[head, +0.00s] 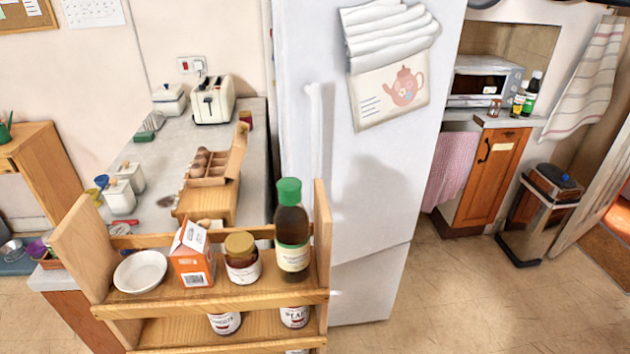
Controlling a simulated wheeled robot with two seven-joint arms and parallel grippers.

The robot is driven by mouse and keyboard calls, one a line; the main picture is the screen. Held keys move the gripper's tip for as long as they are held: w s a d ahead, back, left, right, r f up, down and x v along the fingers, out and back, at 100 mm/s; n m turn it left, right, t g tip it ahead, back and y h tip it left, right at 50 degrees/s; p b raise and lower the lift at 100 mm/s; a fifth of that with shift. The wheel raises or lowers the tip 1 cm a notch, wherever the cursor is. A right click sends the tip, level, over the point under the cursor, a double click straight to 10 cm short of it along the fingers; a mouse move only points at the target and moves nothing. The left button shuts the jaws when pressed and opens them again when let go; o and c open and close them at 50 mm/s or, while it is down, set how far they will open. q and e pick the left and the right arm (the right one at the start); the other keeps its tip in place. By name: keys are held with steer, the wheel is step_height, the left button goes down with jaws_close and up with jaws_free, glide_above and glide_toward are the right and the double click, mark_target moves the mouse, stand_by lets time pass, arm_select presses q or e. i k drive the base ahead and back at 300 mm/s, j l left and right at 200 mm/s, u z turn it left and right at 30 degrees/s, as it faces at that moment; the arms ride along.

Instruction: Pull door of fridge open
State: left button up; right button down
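The white fridge (385,190) stands in the middle of the head view, with its upper part running out of the top of the picture. A slim white upright handle (315,130) is near its left edge, and the wooden rack hides what is below it. The upper door looks shut; a seam separates it from a lower panel (365,285). A folded white towel (388,35) and a card with a teapot (392,92) hang on the fridge face. Neither of my grippers is in view.
A wooden rack (225,303) with jars, a bottle (291,228) and a carton (191,253) stands at front left, overlapping the fridge's lower left. A counter (250,165) lies behind it. The floor (470,300) right of the fridge is clear up to a bin (540,215).

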mark_target(375, 180)
steer(key=i+l+u, duration=0.4)
steer(key=l, duration=0.3)
steer(key=i+l+u, duration=0.2)
steer(key=i+l, duration=0.15)
steer(key=l, duration=0.05)
